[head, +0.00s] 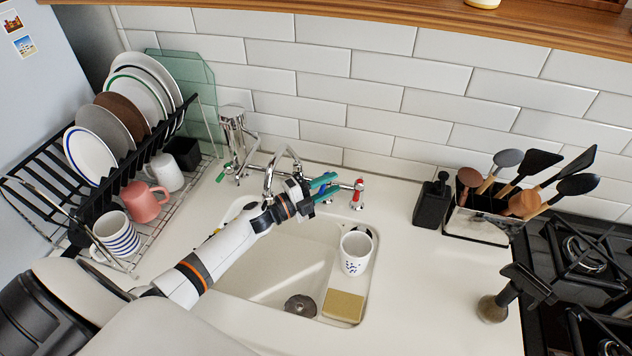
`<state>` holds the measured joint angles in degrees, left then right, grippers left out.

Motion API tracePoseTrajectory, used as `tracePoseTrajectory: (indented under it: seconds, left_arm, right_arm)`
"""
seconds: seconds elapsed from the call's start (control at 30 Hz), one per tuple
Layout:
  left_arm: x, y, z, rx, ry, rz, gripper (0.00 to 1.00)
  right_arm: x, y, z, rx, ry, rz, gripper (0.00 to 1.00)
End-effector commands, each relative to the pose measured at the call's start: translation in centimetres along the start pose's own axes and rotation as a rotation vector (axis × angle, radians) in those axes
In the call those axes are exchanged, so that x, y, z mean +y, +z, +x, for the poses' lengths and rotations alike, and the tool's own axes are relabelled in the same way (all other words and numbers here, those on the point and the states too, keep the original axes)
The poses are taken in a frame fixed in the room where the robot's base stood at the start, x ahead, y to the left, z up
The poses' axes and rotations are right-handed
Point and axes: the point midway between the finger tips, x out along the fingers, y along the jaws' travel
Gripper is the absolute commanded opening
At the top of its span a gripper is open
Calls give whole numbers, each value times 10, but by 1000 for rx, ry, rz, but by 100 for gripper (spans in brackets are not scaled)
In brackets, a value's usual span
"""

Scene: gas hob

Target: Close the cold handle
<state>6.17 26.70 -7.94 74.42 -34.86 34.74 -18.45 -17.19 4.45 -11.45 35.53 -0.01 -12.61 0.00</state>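The tap (284,168) stands behind the sink against the tiled wall. On its right side is a handle with a red mark (358,190), standing upright. A blue handle (327,184), which looks like the cold one, is partly hidden by my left gripper. My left gripper (324,187) reaches over the back of the sink from the lower left. Its two teal fingers lie on either side of the blue part. I cannot tell whether they touch it. The gripper hides the handle's base and exact tilt. My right gripper is not in view.
A white mug (356,253) and a yellow sponge (343,306) are at the sink's right side. A dish rack (150,238) with plates and mugs stands left. A utensil holder (476,226) and gas hob (585,265) are right. The counter (432,290) between is mostly clear.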

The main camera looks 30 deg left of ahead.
Motion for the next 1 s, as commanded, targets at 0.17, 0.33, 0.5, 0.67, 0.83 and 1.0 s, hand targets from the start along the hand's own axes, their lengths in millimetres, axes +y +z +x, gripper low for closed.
tracePoseTrajectory:
  seconds: [0.17,0.33,0.5,0.67,0.83,1.0]
  left_arm:
    - [-2,0,-29,0,-4,2,31]
    - [-2,0,-67,0,-4,1,31]
    - [0,1,-97,1,-2,1,31]
    - [1,1,-113,-1,0,2,31]
    - [3,1,-117,-1,2,2,31]
    - [3,1,-116,-1,2,2,31]
  right_arm:
    - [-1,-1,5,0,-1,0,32]
    - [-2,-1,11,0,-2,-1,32]
    - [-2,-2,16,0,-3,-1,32]
    - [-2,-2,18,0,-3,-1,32]
    - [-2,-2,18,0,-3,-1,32]
    - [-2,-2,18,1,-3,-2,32]
